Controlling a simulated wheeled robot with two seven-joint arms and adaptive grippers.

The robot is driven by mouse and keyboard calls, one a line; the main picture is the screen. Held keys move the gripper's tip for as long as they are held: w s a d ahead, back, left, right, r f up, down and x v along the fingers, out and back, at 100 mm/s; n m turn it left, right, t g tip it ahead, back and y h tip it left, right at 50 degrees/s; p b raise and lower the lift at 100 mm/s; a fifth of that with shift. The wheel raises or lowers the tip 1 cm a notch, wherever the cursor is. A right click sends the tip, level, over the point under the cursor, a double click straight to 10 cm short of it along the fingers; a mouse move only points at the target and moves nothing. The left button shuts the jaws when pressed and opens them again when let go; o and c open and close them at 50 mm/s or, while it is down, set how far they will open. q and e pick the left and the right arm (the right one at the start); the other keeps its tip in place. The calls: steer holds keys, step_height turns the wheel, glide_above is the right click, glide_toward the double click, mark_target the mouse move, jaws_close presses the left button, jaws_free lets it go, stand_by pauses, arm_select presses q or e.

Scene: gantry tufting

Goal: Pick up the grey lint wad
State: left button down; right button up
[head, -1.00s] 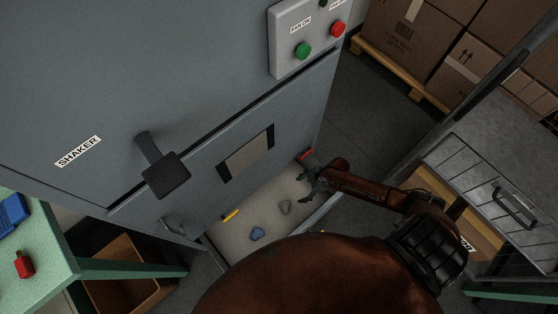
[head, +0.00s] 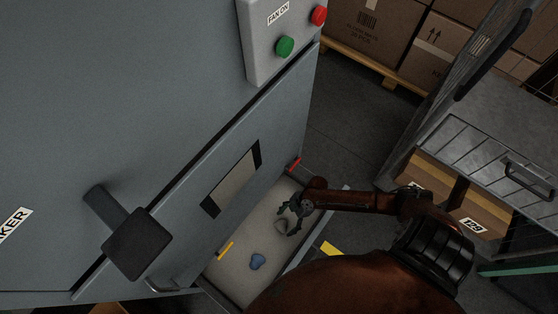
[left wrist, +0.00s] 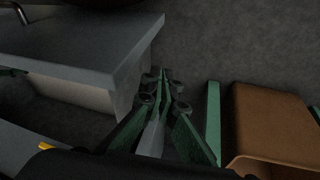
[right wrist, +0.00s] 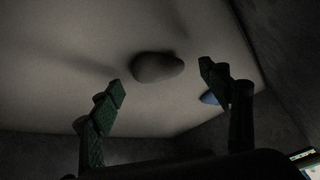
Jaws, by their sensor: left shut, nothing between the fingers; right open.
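The grey lint wad (head: 281,227) lies on the pale floor of the drawer (head: 232,281) at the foot of the grey shaker cabinet. My right gripper (head: 294,208) is open just above and beside it in the head view. In the right wrist view the wad (right wrist: 157,67) shows beyond the gap between the open fingertips (right wrist: 160,80), apart from both. My left gripper (left wrist: 163,78) shows only in the left wrist view, shut and empty, between a grey ledge and a brown bin.
A blue wad (head: 257,261) and a yellow piece (head: 225,250) lie in the same drawer; the blue wad is also in the right wrist view (right wrist: 209,98). The cabinet's black handle (head: 140,243) juts out at left. A wire-fronted unit (head: 490,155) stands at right.

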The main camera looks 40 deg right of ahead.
mark_target(281, 225)
steer(key=shift+b+x, duration=0.45)
steer(key=shift+x, duration=0.75)
steer(key=shift+f, duration=0.25)
arm_select(q)
steer(key=shift+w+d+f+t, duration=0.6)
steer(key=shift+w+d+f, duration=0.2)
steer(key=shift+w+f, duration=0.3)
arm_select(e)
steer(key=shift+r, duration=0.1)
steer(key=shift+c, duration=0.6)
steer(key=c, duration=0.9)
